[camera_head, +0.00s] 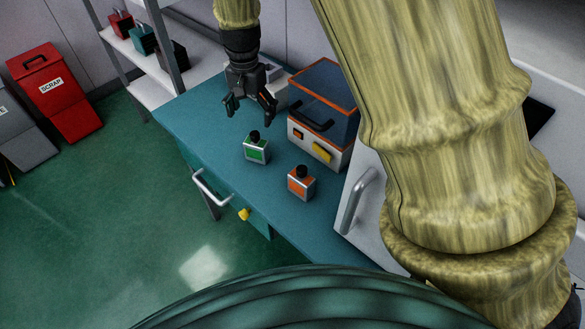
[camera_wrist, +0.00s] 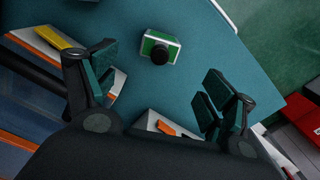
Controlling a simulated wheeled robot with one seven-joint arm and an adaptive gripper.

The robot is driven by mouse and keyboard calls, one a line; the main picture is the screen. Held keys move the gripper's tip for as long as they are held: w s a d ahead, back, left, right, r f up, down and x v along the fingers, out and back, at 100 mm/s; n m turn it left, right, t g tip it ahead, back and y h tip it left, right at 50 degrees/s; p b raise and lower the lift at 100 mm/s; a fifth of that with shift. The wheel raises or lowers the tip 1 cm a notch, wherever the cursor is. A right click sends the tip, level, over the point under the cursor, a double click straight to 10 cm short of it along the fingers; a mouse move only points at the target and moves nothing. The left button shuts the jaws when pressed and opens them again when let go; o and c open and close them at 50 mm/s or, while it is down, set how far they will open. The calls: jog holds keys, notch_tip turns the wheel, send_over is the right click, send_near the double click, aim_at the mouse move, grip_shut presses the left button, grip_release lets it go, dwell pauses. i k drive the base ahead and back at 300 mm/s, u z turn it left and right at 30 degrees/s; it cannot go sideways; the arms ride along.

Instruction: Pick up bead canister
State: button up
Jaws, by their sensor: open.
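Two small pale canisters with black knobs stand on the teal worktop (camera_head: 190,118). One has a green face (camera_head: 256,152) and the other an orange face (camera_head: 300,184); I cannot tell from any marking which is the bead canister. My gripper (camera_head: 251,106) is open and empty above the worktop, just behind the green-faced canister and apart from it. In the wrist view, the green-faced canister (camera_wrist: 166,44) lies beyond the spread fingers of my gripper (camera_wrist: 155,82), between them and untouched. The orange-faced canister is not clearly seen in the wrist view.
A white and orange machine with a dark lid (camera_head: 325,95) stands right of my gripper, close to the canisters. A drawer handle (camera_head: 210,188) juts from the worktop's front. A shelf (camera_head: 150,50) with small boxes and a red scrap bin (camera_head: 55,95) are at left.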

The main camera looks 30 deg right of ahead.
aim_at(301, 184)
jog(key=k, duration=0.5)
jog(key=u, duration=1.75)
jog(key=i, duration=1.25)
jog(key=z, duration=2.45)
